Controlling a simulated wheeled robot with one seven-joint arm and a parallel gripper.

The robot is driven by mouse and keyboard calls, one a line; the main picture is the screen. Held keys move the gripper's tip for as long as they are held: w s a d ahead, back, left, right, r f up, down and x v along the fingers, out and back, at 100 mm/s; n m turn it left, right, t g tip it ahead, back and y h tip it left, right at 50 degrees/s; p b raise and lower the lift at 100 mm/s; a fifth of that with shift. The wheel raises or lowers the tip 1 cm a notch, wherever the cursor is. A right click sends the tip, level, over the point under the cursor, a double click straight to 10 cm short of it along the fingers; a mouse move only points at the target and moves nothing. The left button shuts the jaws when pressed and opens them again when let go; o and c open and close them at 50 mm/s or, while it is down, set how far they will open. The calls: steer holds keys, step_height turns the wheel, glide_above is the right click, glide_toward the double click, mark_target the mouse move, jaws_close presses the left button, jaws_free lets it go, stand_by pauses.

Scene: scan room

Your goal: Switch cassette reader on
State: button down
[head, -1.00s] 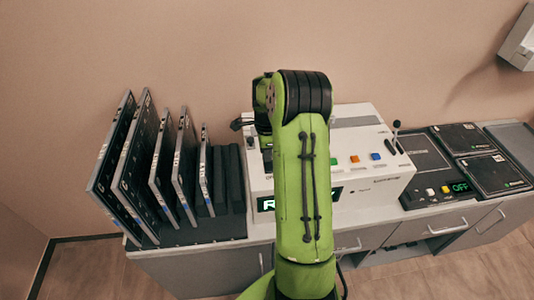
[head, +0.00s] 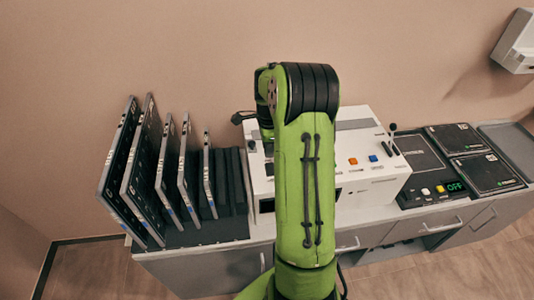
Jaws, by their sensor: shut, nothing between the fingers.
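A white console (head: 385,190) stands on the cabinet top behind my arm. It has an orange button (head: 353,161), a blue button (head: 373,158) and a black lever (head: 391,130) at its right. Its front display (head: 266,205), partly hidden by my arm, looks dark. To its right, a low black unit (head: 412,200) has a white and a yellow button and a green display (head: 456,187) reading OFF. No legible label shows which one is the cassette reader. My green arm covers the console's middle, and my gripper is hidden behind it.
Several thin upright panels (head: 140,165) stand in a dark rack at the left. Flat dark plates (head: 485,174) lie at the right, beside a grey tray (head: 515,145). A white box (head: 515,45) hangs on the wall at the upper right.

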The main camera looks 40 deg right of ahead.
step_height(320, 180, up, 8)
steer(key=shift+s+a, duration=0.15)
steer(key=shift+s, duration=0.25)
